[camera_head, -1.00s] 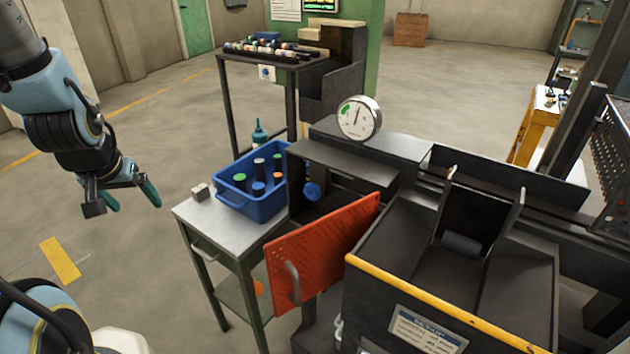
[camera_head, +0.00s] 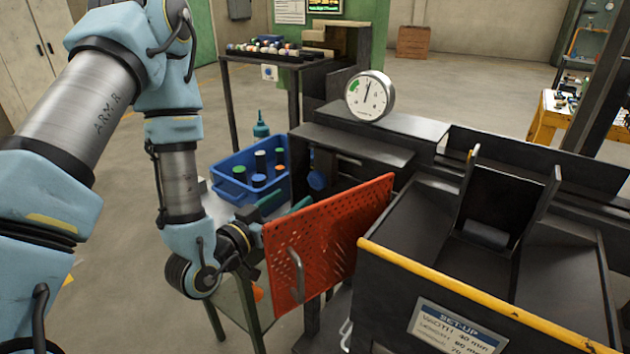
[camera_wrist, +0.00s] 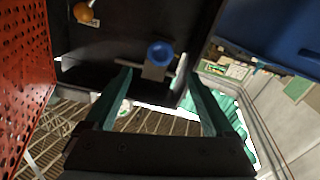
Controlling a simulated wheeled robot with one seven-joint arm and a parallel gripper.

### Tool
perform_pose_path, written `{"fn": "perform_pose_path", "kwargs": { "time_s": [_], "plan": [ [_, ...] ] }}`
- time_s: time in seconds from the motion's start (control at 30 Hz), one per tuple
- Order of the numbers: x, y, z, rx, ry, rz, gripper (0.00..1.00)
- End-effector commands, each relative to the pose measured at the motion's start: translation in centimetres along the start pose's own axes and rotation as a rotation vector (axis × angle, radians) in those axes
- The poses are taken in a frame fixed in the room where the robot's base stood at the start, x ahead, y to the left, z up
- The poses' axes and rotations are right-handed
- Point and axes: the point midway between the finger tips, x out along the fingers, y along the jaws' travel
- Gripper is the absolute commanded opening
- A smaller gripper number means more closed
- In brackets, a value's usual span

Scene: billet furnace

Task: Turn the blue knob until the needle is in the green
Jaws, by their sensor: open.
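The blue knob (camera_head: 318,181) sits inside the dark furnace housing, partly hidden behind the red perforated door. In the wrist view the blue knob (camera_wrist: 160,54) is ahead of my gripper (camera_wrist: 158,80), roughly centred between the two green fingers and beyond their tips. My gripper (camera_head: 285,205) is open and empty, and the door hides part of it in the head view. The round white gauge (camera_head: 370,95) stands on top of the housing. Its needle points nearly straight up, a little to the right. The green band (camera_head: 354,85) is at the dial's upper left, apart from the needle.
The red perforated door (camera_head: 330,240) stands open close to the right of my wrist. A blue bin (camera_head: 240,190) with several capped cylinders is on the small table, left of the housing. An orange-brown round knob (camera_wrist: 84,13) shows at the wrist view's upper left.

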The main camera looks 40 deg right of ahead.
Motion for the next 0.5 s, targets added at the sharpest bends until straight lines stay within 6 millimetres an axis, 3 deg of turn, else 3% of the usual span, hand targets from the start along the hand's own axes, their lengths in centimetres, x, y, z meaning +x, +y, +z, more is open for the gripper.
{"fn": "perform_pose_path", "kwargs": {
  "time_s": [0.5],
  "plan": [
    [8.6,0.0,-0.3,0.001,0.000,-0.002,0.89]
  ]
}}
